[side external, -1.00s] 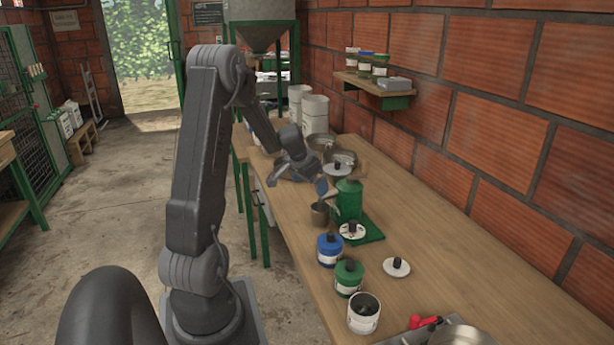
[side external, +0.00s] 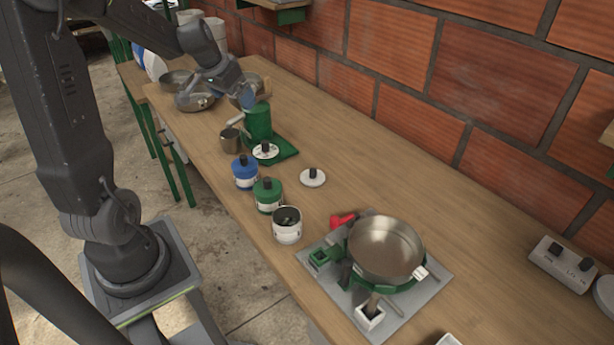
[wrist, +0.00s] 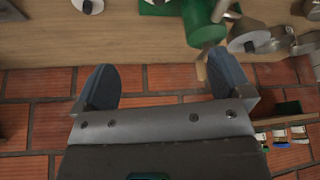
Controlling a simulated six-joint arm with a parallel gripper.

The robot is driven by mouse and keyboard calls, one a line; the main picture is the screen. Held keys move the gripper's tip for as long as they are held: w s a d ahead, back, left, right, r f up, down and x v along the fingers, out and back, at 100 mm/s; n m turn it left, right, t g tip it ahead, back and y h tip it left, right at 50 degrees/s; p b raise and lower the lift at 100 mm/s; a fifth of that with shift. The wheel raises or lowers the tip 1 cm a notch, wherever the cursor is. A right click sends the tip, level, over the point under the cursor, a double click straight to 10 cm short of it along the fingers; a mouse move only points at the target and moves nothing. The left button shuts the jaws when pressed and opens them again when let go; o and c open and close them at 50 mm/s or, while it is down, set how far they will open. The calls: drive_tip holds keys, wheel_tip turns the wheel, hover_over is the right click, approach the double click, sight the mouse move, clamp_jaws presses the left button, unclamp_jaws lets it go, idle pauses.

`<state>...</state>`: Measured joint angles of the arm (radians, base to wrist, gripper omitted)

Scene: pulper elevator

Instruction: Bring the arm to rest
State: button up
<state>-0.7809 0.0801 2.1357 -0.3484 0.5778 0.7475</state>
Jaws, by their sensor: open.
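My gripper (side external: 247,97) is open and empty, its blue-grey fingertips showing beside the top of a green upright machine (side external: 258,121) in the side view. In the wrist view my gripper (wrist: 162,82) has its two fingers wide apart with nothing between them. The green machine (wrist: 203,22) lies beyond the right finger there. I cannot tell the exact gap between the gripper and the machine.
A wooden bench (side external: 225,205) runs along a brick wall (side external: 480,130). A metal cup (side external: 231,140), blue canister (side external: 245,174), green canister (side external: 267,195), open white canister (side external: 287,225) and lid (side external: 312,178) stand nearby.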

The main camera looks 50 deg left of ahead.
drive_tip(key=s+d+r+m, duration=0.1)
drive_tip(key=s+d+r, duration=0.15)
drive_tip(key=d, duration=0.65)
drive_tip(key=s+d+r+m, duration=0.1)
drive_tip(key=d+r, duration=0.2)
drive_tip(key=d, duration=0.5)
drive_tip(key=s+d+r+m+t+h, duration=0.1)
drive_tip(key=s+d, duration=0.9)
drive_tip(key=shift+d+r, duration=0.2)
